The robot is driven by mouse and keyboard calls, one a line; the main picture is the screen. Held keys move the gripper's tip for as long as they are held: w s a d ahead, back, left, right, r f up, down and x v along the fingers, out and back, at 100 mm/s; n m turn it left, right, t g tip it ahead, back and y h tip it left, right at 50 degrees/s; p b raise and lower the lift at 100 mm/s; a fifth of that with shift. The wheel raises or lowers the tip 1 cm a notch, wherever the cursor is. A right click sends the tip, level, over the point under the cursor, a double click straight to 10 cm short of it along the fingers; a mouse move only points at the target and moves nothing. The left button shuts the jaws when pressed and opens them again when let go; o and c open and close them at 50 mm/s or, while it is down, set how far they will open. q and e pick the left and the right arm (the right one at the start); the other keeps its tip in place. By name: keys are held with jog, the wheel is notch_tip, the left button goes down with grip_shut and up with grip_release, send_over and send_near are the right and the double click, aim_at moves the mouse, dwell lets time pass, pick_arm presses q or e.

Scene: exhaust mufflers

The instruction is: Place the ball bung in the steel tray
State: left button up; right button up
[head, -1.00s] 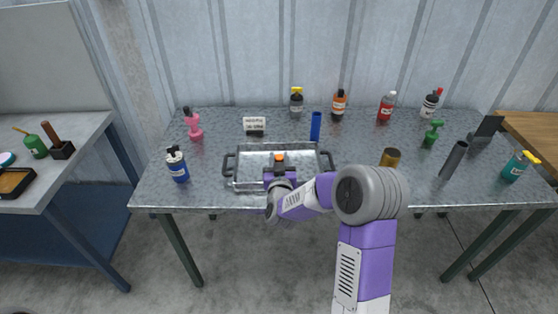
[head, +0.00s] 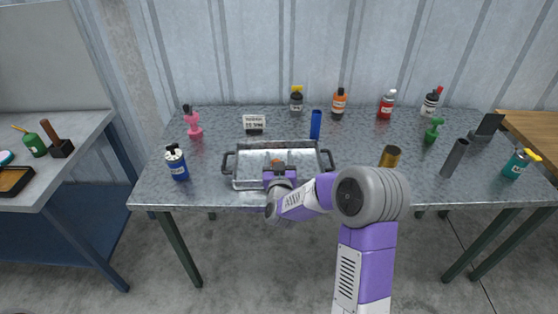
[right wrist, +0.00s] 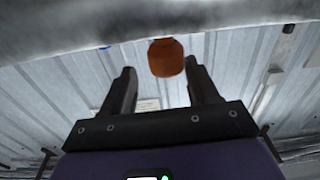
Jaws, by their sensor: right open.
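The ball bung is a small orange piece (head: 277,163) inside the steel tray (head: 243,184), near its middle. The tray is a shallow grey metal pan with a dark handle at each end. My right gripper (head: 279,171) is over the tray's near side, just in front of the bung. In the right wrist view its two dark fingers are spread apart, with the orange bung (right wrist: 166,58) between and beyond their tips. That view seems upside down, and the bung appears to touch the grey surface at its top edge. The bung's lower part is partly hidden in the head view. My left gripper is not in view.
A blue cylinder (head: 316,125) stands behind the tray's right end, and a small sign (head: 254,123) stands behind its left. A blue bottle (head: 177,163) is left of the tray. A brown can (head: 390,156) is to the right. Several bottles line the back.

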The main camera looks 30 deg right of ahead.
jog(key=shift+d+f+p, duration=0.1)
jog(key=shift+f+p, duration=0.3)
jog(key=shift+p, duration=0.05)
jog(key=shift+r+p, duration=0.4)
jog(key=shift+p, duration=0.1)
jog(key=v, duration=1.1)
jog(key=shift+s+a+r, duration=0.25)
jog(key=shift+s, duration=0.05)
